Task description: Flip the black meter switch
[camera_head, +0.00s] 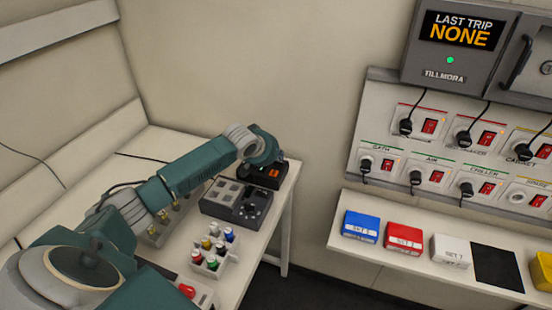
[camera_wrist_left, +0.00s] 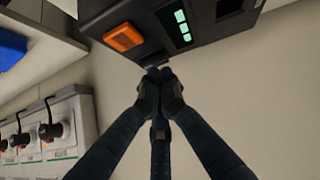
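The black meter (camera_head: 262,181) sits at the far right corner of the bench, with an orange switch (camera_head: 274,172) on it. In the left wrist view the black meter (camera_wrist_left: 150,25) fills the top, with its orange switch (camera_wrist_left: 122,37) and a green-lit display (camera_wrist_left: 182,26). My left gripper (camera_wrist_left: 160,76) has its fingertips together, with nothing seen between them. The tips are at or very near the meter's edge, below and right of the switch; I cannot tell if they touch. In the head view my left arm ends over the meter and partly hides it. My right gripper is out of view.
A grey keypad device (camera_head: 237,201) and a rack of coloured-cap bottles (camera_head: 214,250) stand on the bench (camera_head: 250,255). A wall panel (camera_head: 375,140) of red switches and plugs is at right, above a shelf with a blue box (camera_head: 361,226) and a red box (camera_head: 404,238).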

